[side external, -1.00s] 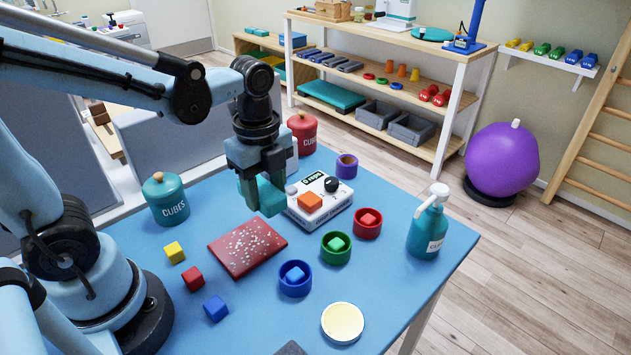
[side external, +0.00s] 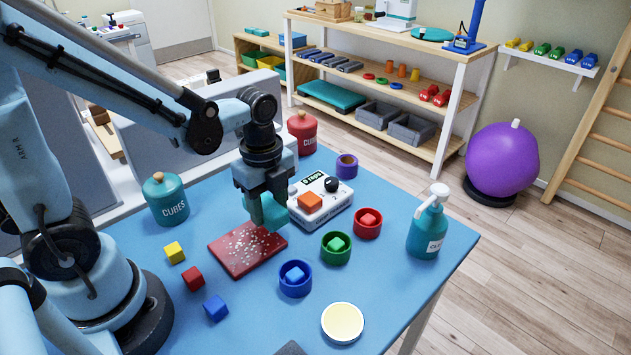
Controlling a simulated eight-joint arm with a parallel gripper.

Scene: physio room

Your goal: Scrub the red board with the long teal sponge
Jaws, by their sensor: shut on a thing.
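The red board (side external: 243,262) lies flat on the blue table, with a patch of pale specks across its middle. My gripper (side external: 264,203) points down over the board's far right part. It is shut on the long teal sponge (side external: 272,213), which hangs below the fingers. The sponge's lower end is at or just above the board's far right edge; I cannot tell whether it touches. The fingers hide the sponge's upper part.
A white device with an orange button (side external: 310,202) stands close right of my gripper. Blue (side external: 296,287), green (side external: 336,257) and red cups (side external: 368,232) hold cubes to the right. Yellow (side external: 174,252), red (side external: 193,278) and blue cubes (side external: 215,307) lie left and in front. A teal jar (side external: 166,206) stands behind.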

